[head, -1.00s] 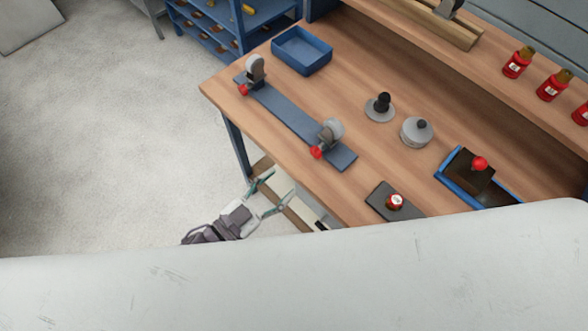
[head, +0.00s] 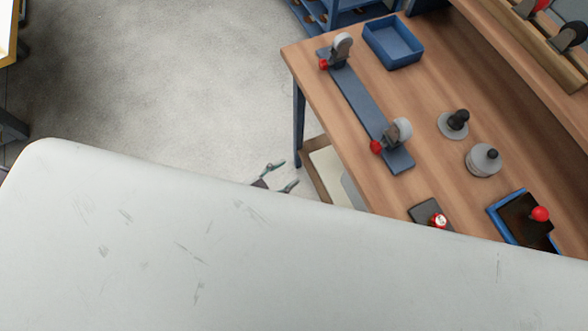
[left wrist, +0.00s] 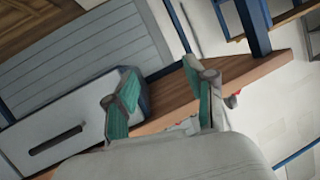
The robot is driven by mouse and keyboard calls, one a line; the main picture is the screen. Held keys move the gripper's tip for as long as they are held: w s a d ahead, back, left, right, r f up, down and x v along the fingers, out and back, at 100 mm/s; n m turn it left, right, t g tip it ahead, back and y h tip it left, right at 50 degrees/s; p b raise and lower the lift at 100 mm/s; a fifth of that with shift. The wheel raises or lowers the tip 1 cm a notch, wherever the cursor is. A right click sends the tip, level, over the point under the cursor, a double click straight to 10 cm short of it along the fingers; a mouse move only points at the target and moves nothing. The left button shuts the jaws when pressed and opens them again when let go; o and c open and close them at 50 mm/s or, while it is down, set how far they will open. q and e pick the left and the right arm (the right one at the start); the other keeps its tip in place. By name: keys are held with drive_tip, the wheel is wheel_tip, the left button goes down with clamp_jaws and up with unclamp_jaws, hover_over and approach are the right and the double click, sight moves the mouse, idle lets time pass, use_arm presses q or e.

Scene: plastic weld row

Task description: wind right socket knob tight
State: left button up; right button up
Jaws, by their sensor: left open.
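A long blue-grey rail (head: 362,98) lies on the wooden bench. It carries a left socket (head: 342,46) with a red knob (head: 323,64) and a right socket (head: 400,129) with a red knob (head: 376,147). Both knobs face the bench's left edge. My left gripper (head: 283,177) is open and empty, beyond that edge, apart from the right knob and lower left of it. Its two green-sided fingers (left wrist: 162,98) show in the left wrist view. A small red part (left wrist: 232,101) shows beside the right finger there; which part it is I cannot tell. My right gripper is not in view.
The bench (head: 430,85) also bears a blue tray (head: 392,44), two grey round fixtures, a dark pad with a red-and-white button (head: 439,221), and a blue-edged box (head: 507,222) with a red knob. A pale scratched surface covers the lower head view.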

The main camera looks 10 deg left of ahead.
use_arm(q)
drive_tip(key=a+f+n+y, duration=0.1)
drive_tip(key=a+f+y, duration=0.1)
drive_tip(key=a+f, duration=0.2)
wheel_tip(320, 180, down, 3)
drive_tip(key=shift+s+n+g+y, duration=0.3)
drive_tip(key=shift+s+g+y, duration=0.1)
drive_tip(key=shift+s, duration=0.05)
drive_tip(key=shift+a, duration=0.1)
